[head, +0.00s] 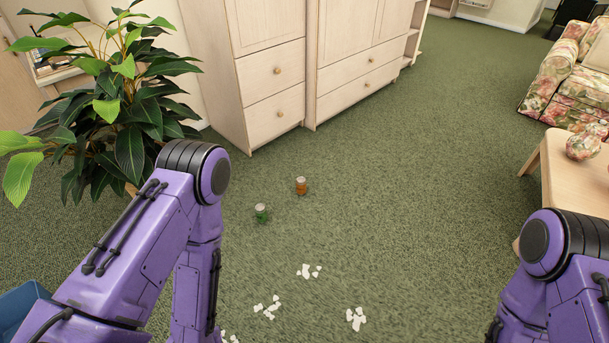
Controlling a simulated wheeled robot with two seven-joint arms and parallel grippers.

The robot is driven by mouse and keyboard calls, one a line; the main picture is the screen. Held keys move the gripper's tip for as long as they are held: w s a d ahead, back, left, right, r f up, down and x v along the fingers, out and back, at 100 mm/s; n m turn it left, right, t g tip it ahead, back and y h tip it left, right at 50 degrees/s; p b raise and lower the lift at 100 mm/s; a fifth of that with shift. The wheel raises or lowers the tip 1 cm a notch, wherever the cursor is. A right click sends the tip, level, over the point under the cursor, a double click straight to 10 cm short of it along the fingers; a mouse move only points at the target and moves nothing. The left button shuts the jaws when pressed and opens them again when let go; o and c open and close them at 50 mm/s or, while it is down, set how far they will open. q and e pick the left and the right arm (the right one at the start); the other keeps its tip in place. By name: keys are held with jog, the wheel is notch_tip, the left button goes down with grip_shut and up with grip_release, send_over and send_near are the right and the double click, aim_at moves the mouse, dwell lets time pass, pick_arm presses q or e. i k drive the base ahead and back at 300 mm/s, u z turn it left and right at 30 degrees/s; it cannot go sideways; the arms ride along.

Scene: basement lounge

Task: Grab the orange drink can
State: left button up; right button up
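The orange drink can (301,186) stands upright on the green carpet, a little left of the middle of the head view. A green can (261,213) stands close by, nearer to me and to the left. My purple left arm comes in from the left and bends down; its elbow is left of the cans. My purple right arm is at the lower right, well away from the cans. Both grippers are below the picture edge and cannot be seen.
White crumpled bits (309,271) lie in several small clusters in front of the cans. A leafy plant (120,95) stands at left. Pale wooden cabinets (272,72) stand behind. A wooden table (562,170) and a floral sofa (568,80) are at right.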

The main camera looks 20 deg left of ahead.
aim_at(302, 183)
jog(key=i, duration=2.65)
jog(key=u, duration=0.85)
jog(key=i, duration=0.5)
jog(key=u, duration=0.05)
